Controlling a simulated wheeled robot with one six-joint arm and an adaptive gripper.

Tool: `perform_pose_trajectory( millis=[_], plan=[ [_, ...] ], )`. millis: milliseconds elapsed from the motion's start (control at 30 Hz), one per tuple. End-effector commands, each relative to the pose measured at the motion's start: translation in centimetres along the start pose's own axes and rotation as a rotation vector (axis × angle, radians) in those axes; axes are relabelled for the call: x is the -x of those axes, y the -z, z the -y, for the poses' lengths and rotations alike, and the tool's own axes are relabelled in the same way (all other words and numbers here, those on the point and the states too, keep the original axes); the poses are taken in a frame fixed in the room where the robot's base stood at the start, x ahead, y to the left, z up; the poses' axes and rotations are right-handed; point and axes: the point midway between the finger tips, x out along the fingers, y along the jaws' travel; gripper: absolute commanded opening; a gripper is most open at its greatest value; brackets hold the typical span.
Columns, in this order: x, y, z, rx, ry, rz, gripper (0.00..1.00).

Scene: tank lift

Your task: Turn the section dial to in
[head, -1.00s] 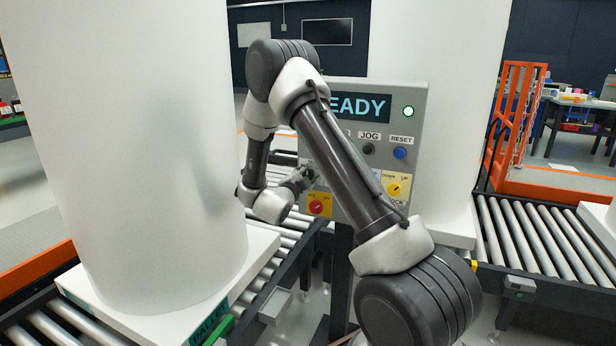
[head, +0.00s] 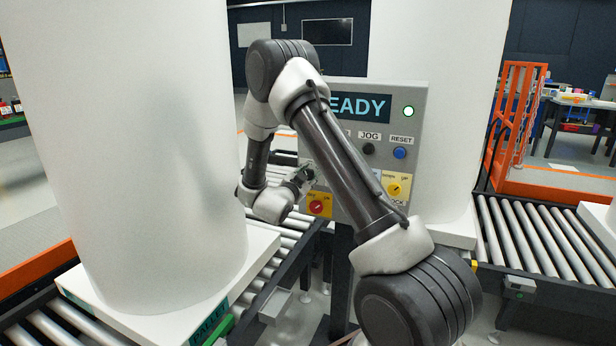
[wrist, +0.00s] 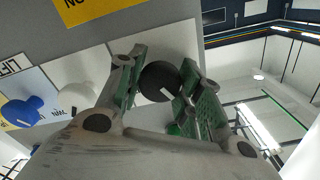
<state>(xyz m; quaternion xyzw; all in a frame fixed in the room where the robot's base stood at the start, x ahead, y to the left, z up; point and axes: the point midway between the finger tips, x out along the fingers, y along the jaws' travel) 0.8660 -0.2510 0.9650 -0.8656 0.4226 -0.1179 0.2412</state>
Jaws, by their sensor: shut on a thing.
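My gripper (wrist: 158,88) is shut on a black round dial (wrist: 160,82) on the grey control panel (wrist: 200,20). The green finger pads are on either side of the dial. A short white mark shows on the dial's face. The dial sits on a pale plate, and I cannot read a label for it. In the head view my gripper (head: 303,177) is at the panel's left edge, and the dial is hidden there behind the gripper and arm.
In the wrist view a white knob (wrist: 75,98) and a blue knob (wrist: 22,110) are left of my fingers. In the head view a red knob (head: 316,207) is just below my gripper. A large white tank (head: 130,150) stands close on the left.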

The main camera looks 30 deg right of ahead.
Motion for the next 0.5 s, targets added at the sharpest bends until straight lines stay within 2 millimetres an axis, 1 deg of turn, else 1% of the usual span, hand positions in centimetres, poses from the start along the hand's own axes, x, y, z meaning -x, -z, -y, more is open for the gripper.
perform_pose_trajectory(
  millis=[300, 500],
  plan=[
    [0.02, -0.04, -0.05, 0.281, -0.001, 0.001, 0.12],
    [0.02, -0.05, -0.04, 0.417, -0.001, 0.001, 0.12]
  ],
)
